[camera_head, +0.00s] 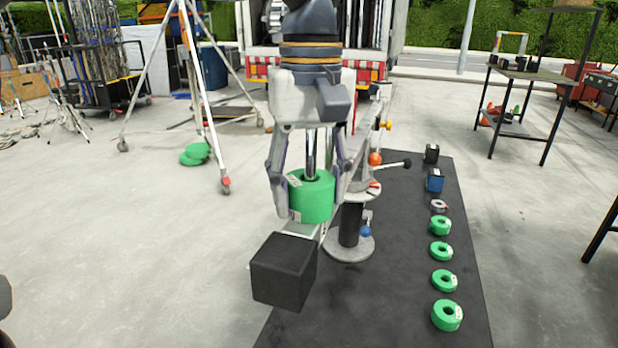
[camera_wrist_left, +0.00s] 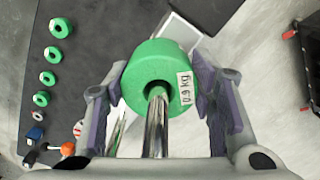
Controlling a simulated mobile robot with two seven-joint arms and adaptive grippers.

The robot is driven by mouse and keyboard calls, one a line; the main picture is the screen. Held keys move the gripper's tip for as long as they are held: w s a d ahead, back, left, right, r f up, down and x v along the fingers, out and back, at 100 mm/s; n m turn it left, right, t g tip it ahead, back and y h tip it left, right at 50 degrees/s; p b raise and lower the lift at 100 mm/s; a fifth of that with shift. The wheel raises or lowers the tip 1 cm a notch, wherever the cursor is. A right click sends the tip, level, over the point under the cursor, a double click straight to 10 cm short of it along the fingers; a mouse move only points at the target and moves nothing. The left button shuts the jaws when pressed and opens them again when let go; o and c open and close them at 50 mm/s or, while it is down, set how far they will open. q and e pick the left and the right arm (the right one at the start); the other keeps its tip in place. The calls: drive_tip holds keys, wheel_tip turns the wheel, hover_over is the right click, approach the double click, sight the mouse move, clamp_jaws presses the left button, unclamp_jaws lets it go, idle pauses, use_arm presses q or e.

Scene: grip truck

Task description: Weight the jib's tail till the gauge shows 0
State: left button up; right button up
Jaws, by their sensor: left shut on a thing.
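My left gripper (camera_head: 308,200) is shut on a thick green weight (camera_head: 311,201), one finger on each side. The weight is around an upright chrome rod (camera_head: 311,152); in the left wrist view the rod (camera_wrist_left: 157,125) passes into its hole. A white label shows on the weight (camera_wrist_left: 150,70) there. I cannot tell whether it rests on the beam below. A black box (camera_head: 284,272) sits at the near end of the jib. A white dial with red marks (camera_head: 374,187), perhaps the gauge, is beside the stand (camera_head: 348,224); its reading is too small to tell. My right gripper is not in view.
Several green ring weights (camera_head: 447,314), a small grey ring (camera_head: 438,205), a blue block (camera_head: 435,180) and a black block (camera_head: 431,154) line the right of the dark mat (camera_head: 400,290).

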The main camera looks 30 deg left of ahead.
use_arm(q)
drive_tip(key=shift+f, duration=0.35)
drive_tip(key=o, duration=1.7)
drive_tip(key=shift+s+f, duration=0.1)
drive_tip(key=shift+c, duration=0.2)
drive_tip(key=r, duration=1.2)
drive_tip(key=shift+w+r, duration=0.3)
